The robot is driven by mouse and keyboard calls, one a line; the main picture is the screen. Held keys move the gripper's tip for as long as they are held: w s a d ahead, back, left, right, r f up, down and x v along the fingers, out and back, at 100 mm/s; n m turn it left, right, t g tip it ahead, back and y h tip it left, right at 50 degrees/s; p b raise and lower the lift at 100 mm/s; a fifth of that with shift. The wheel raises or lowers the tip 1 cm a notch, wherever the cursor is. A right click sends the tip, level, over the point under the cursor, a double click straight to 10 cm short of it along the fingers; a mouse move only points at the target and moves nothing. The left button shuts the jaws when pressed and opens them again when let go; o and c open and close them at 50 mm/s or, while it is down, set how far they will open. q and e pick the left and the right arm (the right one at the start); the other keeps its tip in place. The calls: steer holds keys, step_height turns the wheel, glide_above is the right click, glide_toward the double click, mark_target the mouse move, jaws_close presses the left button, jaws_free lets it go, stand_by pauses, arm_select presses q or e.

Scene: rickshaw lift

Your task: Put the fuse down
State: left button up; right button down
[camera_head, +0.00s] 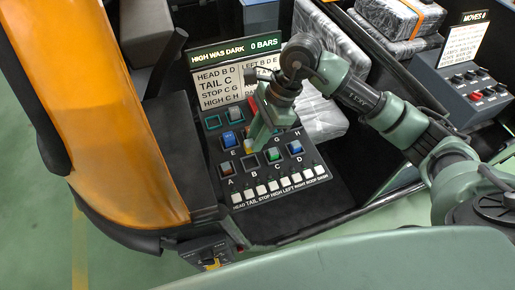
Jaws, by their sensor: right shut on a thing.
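My right gripper (254,140) is above the middle of the sloping black fuse panel (213,150), shut on a small yellow fuse (248,149). The fuse is mostly hidden by the fingers, and I cannot tell whether it touches the panel. Just below it is an empty-looking dark socket (250,162). A green fuse (273,154) and a reddish-brown one (226,170) are in the lower row. A teal-rimmed socket (212,122) looks empty. My left gripper is out of view.
White switches (273,187) line the panel's lower edge. An orange body panel (105,110) stands left. Wrapped packages (402,16) and another control box (475,85) are right.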

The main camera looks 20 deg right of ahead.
step_height(320, 180, down, 3)
steer(key=shift+f, duration=0.1)
step_height(320, 180, down, 4)
steer(key=shift+f+p, duration=0.1)
steer(key=shift+p, duration=0.55)
steer(key=shift+f, duration=0.1)
steer(key=c, duration=1.6)
jaws_free()
steer(key=shift+b, duration=0.3)
steer(key=shift+c, duration=0.2)
steer(key=o, duration=0.4)
